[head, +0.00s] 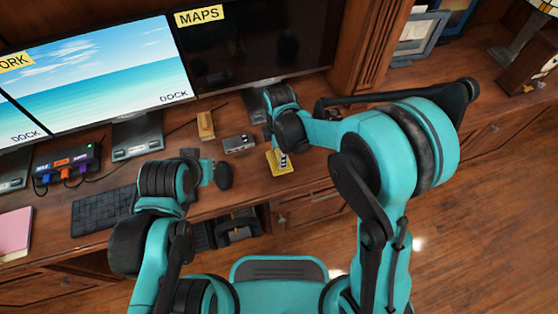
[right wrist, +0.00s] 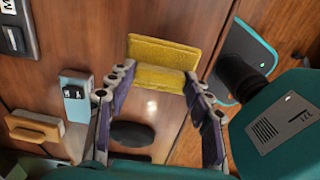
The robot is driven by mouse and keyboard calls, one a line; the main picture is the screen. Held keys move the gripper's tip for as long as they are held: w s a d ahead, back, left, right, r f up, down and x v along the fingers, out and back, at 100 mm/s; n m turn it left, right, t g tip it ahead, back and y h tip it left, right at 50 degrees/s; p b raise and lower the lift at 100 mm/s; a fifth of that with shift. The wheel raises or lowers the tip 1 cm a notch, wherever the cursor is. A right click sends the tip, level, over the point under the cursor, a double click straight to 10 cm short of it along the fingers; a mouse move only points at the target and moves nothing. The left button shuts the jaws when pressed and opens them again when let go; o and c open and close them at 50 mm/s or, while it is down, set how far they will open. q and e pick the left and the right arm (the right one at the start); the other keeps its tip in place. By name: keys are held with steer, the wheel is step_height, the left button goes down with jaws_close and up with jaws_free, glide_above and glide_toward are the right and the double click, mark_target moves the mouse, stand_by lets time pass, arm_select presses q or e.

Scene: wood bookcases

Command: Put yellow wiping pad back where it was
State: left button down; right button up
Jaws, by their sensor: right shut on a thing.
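The yellow wiping pad (head: 287,168) shows at the tips of my right gripper (head: 281,158), over the front part of the wooden desk. In the right wrist view the pad (right wrist: 165,52) spans the space between the fingertips of my right gripper (right wrist: 160,82), which is shut on it. I cannot tell whether the pad touches the desk. My left gripper (head: 207,172) is left of the black mouse (head: 224,176), over the desk's front; its fingers are too small to tell open from shut.
A keyboard (head: 103,211), a cable hub (head: 68,166) and monitors (head: 100,75) fill the left and back. Bare desk (head: 310,165) is right of the pad.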

step_height(320, 180, down, 4)
steer(key=shift+r+b, duration=0.1)
steer(key=shift+b, duration=0.8)
steer(key=shift+c, duration=1)
steer(key=o, duration=1.2)
steer(key=shift+o, duration=0.2)
